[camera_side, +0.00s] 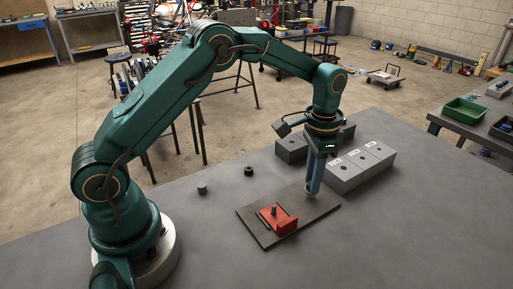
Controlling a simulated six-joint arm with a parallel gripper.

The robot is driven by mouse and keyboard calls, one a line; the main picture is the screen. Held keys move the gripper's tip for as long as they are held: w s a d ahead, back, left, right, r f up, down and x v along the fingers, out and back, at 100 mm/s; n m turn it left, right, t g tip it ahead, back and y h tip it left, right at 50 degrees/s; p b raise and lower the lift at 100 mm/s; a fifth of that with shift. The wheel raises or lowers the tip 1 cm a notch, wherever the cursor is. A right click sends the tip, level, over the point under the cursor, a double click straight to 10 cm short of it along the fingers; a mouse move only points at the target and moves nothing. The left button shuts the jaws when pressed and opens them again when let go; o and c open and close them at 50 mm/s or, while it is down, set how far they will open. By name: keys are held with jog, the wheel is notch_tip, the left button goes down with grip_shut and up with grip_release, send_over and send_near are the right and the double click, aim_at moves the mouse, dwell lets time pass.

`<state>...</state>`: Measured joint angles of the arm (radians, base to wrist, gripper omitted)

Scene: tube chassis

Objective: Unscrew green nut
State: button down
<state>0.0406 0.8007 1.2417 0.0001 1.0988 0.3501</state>
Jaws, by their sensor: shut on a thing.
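My gripper (311,190) points straight down over the right end of a dark flat plate (262,236) on the grey table. Its blue-grey fingers are shut on a small part at that end of the plate. The fingers mostly hide this part, and I cannot make out its colour or whether it is the green nut. No green nut can be made out elsewhere on the table.
A small grey cylinder (202,188) and a black one (249,171) stand left of the plate. The table front is clear.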

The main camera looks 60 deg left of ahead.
dwell(0.3)
jog(key=n, duration=0.5)
jog(key=n, duration=0.5)
jog(key=shift+n, duration=0.3)
jog(key=c, duration=0.9)
grip_release()
jog(key=shift+r, duration=0.1)
